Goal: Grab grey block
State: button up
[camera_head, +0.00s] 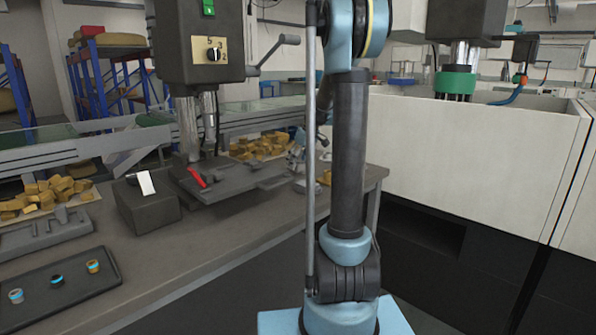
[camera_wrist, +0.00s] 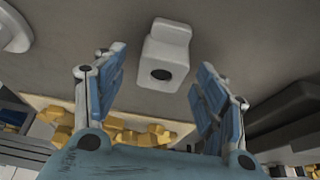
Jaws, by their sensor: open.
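A light grey block (camera_wrist: 166,68) with a dark round hole and a raised part at one end lies on the grey worktop in the wrist view. My gripper (camera_wrist: 162,78) is open, with one blue-padded finger on each side of the block's position in the picture. A gap shows between the block and each finger, and nothing is held. How far the fingertips are above the worktop is hard to tell. In the head view my gripper is mostly hidden behind my arm, and I cannot make out the block there.
Yellow pieces (camera_wrist: 150,134) lie on a pale sheet near the gripper in the wrist view. A dark machine part (camera_wrist: 290,112) is at right. The head view shows a drill press (camera_head: 203,45), a dark box (camera_head: 147,205) and a tray (camera_head: 100,280) on the workbench.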

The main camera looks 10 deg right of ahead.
jog(key=shift+w+a+f, duration=0.15)
jog(key=shift+w+f, duration=0.05)
jog(key=shift+f, duration=0.4)
jog(key=c, duration=1.3)
